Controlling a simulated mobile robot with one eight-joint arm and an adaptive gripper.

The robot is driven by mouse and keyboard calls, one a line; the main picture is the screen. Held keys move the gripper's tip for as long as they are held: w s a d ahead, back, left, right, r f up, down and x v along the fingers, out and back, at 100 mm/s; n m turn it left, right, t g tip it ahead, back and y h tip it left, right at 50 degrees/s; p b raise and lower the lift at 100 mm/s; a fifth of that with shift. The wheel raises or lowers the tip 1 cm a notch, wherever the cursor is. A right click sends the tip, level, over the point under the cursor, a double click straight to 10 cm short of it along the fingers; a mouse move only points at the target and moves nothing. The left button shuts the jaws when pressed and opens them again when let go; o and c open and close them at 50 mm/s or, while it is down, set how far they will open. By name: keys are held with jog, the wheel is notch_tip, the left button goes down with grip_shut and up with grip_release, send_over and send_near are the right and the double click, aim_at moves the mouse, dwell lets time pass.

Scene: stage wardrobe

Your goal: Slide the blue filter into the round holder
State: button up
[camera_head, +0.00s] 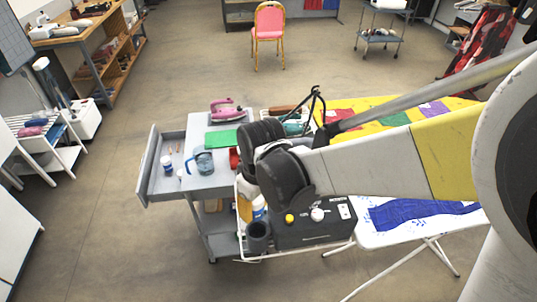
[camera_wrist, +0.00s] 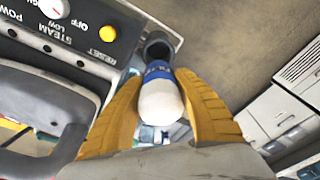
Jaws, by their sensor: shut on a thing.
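The blue filter (camera_wrist: 160,100) is a rounded white cylinder with a blue, lettered band at its far end. My gripper (camera_wrist: 158,80) is shut on it, with a yellow finger on each side. In the head view the filter (camera_head: 259,207) shows just above the round holder (camera_head: 258,232), a dark cup at the left end of the control box. In the wrist view the holder (camera_wrist: 159,44) lies beyond the blue end, in line with it, and its dark opening is partly covered by the filter. I cannot tell whether they touch.
The dark control box (camera_head: 315,232) with knobs and a yellow button stands close beside the holder. A grey cart (camera_head: 205,182) holds a blue-handled jug (camera_head: 203,163) and a pink iron (camera_head: 226,110). An ironing board (camera_head: 370,236) is at right. Open floor lies left.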

jog(key=shift+w+f, duration=0.15)
jog(key=shift+s+f+b, duration=0.25)
jog(key=shift+f+b, duration=0.15)
jog(key=shift+b, duration=0.05)
notch_tip(320, 180, down, 8)
jog(key=b, duration=0.6)
jog(key=shift+w, duration=0.1)
jog(key=shift+f+b, duration=0.85)
grip_shut()
jog(key=o, duration=1.5)
grip_release()
jog(key=shift+s, duration=0.2)
jog(key=shift+o, duration=0.2)
jog(key=shift+w, duration=0.1)
